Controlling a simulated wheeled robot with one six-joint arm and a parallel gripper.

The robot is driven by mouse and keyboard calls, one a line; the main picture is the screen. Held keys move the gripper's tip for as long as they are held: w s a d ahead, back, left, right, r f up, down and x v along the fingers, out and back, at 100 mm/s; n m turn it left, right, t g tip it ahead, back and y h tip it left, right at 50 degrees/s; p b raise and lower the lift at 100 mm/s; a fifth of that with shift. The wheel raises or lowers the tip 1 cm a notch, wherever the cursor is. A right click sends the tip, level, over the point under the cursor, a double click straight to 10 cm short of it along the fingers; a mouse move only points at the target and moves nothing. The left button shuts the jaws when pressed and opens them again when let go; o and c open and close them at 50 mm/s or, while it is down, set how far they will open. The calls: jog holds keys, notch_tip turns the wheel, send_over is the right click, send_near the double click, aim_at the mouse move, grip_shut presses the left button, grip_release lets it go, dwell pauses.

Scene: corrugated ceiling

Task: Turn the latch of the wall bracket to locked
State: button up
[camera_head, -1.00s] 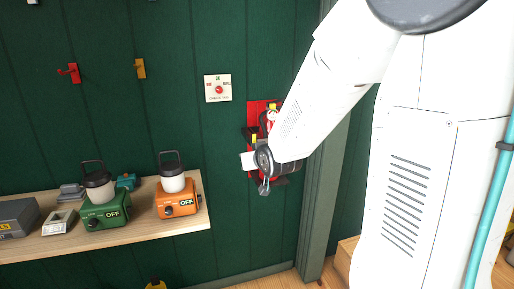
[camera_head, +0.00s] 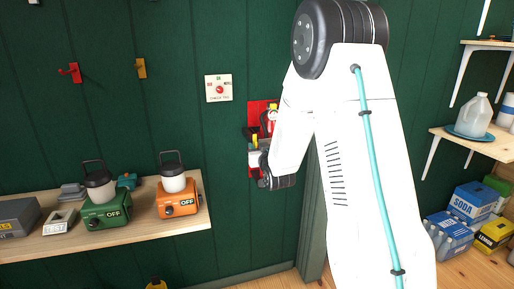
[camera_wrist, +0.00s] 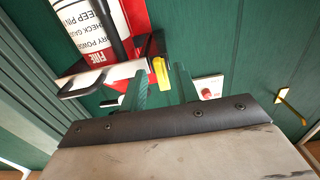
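The wall bracket (camera_head: 257,106) is a red plate on the green wall, partly hidden by my arm in the head view. In the wrist view its red part (camera_wrist: 138,18) holds a fire extinguisher (camera_wrist: 85,25) with a white label and a black strap. The latch (camera_wrist: 160,75) is a yellow lever beside a black block at the bracket's edge; it also shows in the head view (camera_head: 254,139). My gripper (camera_wrist: 160,70) is open, with one finger on each side of the yellow latch in the picture. Contact cannot be told. In the head view the fingers are hidden.
A white panel with a red knob (camera_head: 219,89) is on the wall left of the bracket. Wall hooks (camera_head: 140,68) hang above. Shelves (camera_head: 480,143) and boxes are at the right.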

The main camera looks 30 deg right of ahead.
jog(key=shift+w+d, duration=0.1)
jog(key=shift+w, duration=0.3)
grip_shut()
jog(key=shift+m, duration=0.3)
jog(key=shift+d+f+m, duration=0.1)
jog(key=shift+f+m, duration=0.05)
jog(key=shift+m, duration=8.45)
